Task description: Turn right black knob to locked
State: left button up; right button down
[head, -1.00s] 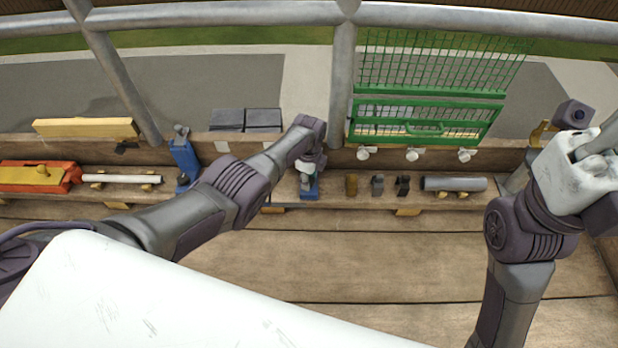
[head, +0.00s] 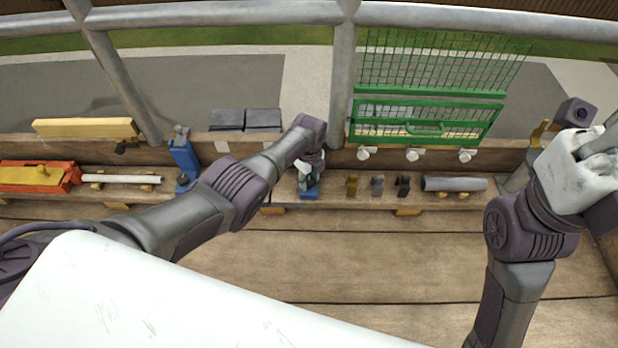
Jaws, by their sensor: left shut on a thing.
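A blue fixture (head: 311,193) stands on the wooden shelf near the middle in the head view. My left gripper (head: 307,180) is over it, shut on a small part at its top. I take that part to be the right black knob, but the gripper and wrist hide it, so I cannot read its angle. A second blue fixture (head: 184,158) stands further left, with a grey top and clear of both arms. My right arm's white end (head: 568,172) is raised at the far right. Its fingertips are not clearly visible.
Small brown (head: 352,185) and dark blocks (head: 403,186) and a grey tube (head: 454,184) lie right of the gripper. A green mesh gate (head: 426,119) stands behind. A white tube (head: 122,179) and an orange box (head: 38,177) lie left. The planks in front are mostly clear.

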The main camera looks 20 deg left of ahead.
aim_at(309, 181)
pick_arm(q)
jog(key=o, duration=1.1)
jog(key=shift+o, duration=0.2)
notch_tip(309, 181, up, 12)
